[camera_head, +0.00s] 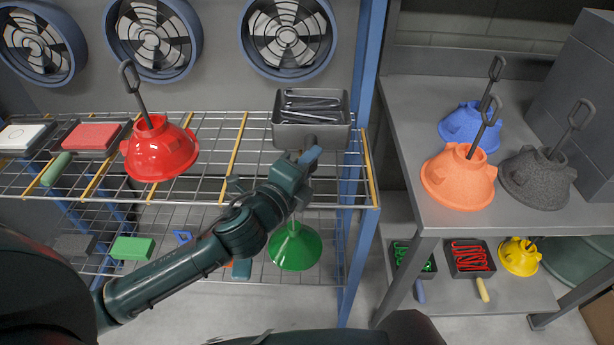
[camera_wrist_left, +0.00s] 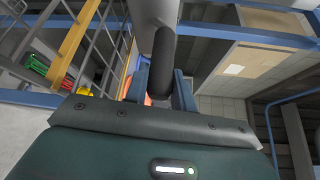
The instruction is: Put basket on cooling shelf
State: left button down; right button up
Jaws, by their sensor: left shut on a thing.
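A grey basket (camera_head: 311,132) holding several dark metal hooks is at the right end of the upper wire shelf (camera_head: 222,165) in the head view, near the blue post. I cannot tell whether its bottom rests on the wires or is just above them. My left gripper (camera_head: 304,160) is at the near side of the basket, shut on its handle. In the left wrist view, the gripper (camera_wrist_left: 160,85) has the dark handle (camera_wrist_left: 162,55) between its fingers, and the basket's grey body (camera_wrist_left: 155,12) is beyond. My right gripper is not in view.
A red hood (camera_head: 160,155) and trays with a white and a red block (camera_head: 92,136) stand left on the upper shelf. A green hood (camera_head: 295,248) is below. A grey table (camera_head: 405,130) at right holds several hoods. The upper shelf's middle is clear.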

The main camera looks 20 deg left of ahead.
pick_arm(q)
notch_tip(320, 180, down, 3)
jog(key=shift+f+b, duration=0.1)
jog(key=shift+b, duration=0.25)
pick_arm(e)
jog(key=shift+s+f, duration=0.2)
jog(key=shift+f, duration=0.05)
pick_arm(q)
jog(key=c, duration=1.6)
grip_release()
jog(key=shift+f, duration=0.15)
jog(key=o, duration=0.4)
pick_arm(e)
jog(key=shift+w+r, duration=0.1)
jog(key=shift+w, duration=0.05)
pick_arm(q)
jog(key=shift+o, duration=0.2)
jog(key=shift+s, duration=0.15)
